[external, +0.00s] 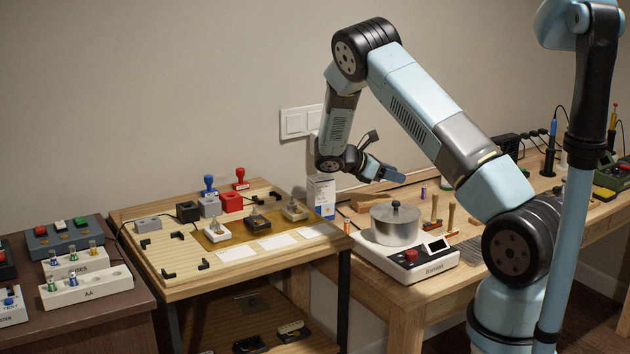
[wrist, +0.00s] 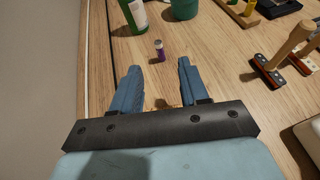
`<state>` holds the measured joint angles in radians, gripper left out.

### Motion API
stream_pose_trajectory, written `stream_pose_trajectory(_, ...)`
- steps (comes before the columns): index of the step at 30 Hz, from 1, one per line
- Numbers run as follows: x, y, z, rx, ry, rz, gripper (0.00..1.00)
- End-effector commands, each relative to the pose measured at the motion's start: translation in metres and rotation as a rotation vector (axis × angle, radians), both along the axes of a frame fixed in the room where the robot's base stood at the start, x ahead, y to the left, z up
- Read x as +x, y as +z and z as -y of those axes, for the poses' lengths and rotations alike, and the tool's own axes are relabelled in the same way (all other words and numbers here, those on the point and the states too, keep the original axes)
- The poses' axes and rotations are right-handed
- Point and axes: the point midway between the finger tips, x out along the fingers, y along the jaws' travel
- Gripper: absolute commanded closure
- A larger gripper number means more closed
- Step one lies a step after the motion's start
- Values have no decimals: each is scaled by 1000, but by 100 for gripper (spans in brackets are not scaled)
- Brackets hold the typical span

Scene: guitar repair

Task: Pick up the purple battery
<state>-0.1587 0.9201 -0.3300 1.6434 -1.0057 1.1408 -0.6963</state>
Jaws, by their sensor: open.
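The purple battery (wrist: 159,49) stands upright on the wooden bench in the wrist view, just beyond my fingertips and roughly between their lines. It also shows small in the external view (external: 423,191), behind the pot. My gripper (wrist: 156,72) is open, with its two blue fingers apart and nothing between them. In the external view my gripper (external: 396,174) is above the bench, to the left of the battery.
In the wrist view a green and white container (wrist: 134,16) and a green cup (wrist: 184,8) stand beyond the battery. Wooden-handled stamps (wrist: 290,48) are to the right. In the external view a metal pot (external: 395,226) sits on a scale (external: 408,262) in front. The bench around the battery is clear.

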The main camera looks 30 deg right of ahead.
Motion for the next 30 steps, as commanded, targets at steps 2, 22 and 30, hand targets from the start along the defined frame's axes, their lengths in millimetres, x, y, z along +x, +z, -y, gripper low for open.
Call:
stream_pose_trajectory(2, 2, -5, 1, -10, 9, -15, 56)
stream_pose_trajectory(22, -12, -38, 73, -15, 15, -24, 56)
stream_pose_trajectory(30, -15, -43, 84, -15, 15, -24, 56)
